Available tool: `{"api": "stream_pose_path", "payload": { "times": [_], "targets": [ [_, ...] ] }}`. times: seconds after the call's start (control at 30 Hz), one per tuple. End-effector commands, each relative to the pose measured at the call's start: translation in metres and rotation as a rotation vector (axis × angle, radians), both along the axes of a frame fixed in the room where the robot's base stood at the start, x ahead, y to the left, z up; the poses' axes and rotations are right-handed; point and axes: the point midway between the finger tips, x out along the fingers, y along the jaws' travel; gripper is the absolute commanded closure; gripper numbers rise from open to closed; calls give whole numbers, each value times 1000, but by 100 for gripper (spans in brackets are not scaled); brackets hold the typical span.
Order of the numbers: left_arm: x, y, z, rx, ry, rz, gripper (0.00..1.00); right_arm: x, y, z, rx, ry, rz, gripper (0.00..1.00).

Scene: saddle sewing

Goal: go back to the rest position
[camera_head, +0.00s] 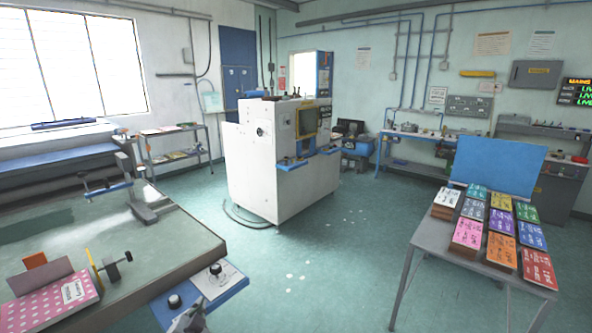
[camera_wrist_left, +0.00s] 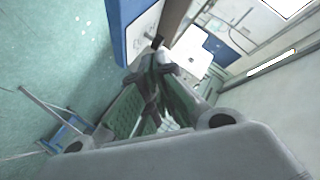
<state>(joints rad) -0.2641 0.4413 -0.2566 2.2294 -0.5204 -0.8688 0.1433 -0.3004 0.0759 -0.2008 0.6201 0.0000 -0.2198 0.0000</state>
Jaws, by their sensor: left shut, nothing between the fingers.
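My left gripper (camera_head: 188,318) shows at the bottom edge of the head view, beside the blue-edged control panel with black knobs (camera_head: 232,281) at the bench corner. Only a small grey part of it is visible there. In the left wrist view the fingers of my left gripper (camera_wrist_left: 150,68) are together, with nothing seen between them. The floor and a blue panel (camera_wrist_left: 118,35) show beyond the fingers. My right gripper is in neither view.
A workbench (camera_head: 165,240) with a pink dotted box (camera_head: 48,308) stands at left. A white machine (camera_head: 262,150) is in the middle. A table (camera_head: 428,240) with several coloured stacks stands at right. The green floor (camera_head: 330,270) between is clear.

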Motion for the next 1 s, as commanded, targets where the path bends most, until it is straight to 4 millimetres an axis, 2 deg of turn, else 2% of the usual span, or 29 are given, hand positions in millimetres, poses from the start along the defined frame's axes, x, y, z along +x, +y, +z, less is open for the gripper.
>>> {"api": "stream_pose_path", "payload": {
  "times": [0.2, 0.43, 0.63, 1.0],
  "targets": [
    [-53, 0, -45, -169, 233, 119, 100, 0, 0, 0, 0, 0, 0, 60],
    [-119, -12, -83, -324, 492, 201, 100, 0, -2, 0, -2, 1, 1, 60],
    [-161, -24, -98, -410, 649, 231, 100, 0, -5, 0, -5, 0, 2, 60],
    [-209, -40, -108, -499, 823, 245, 100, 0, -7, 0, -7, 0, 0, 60]
  ]
}}
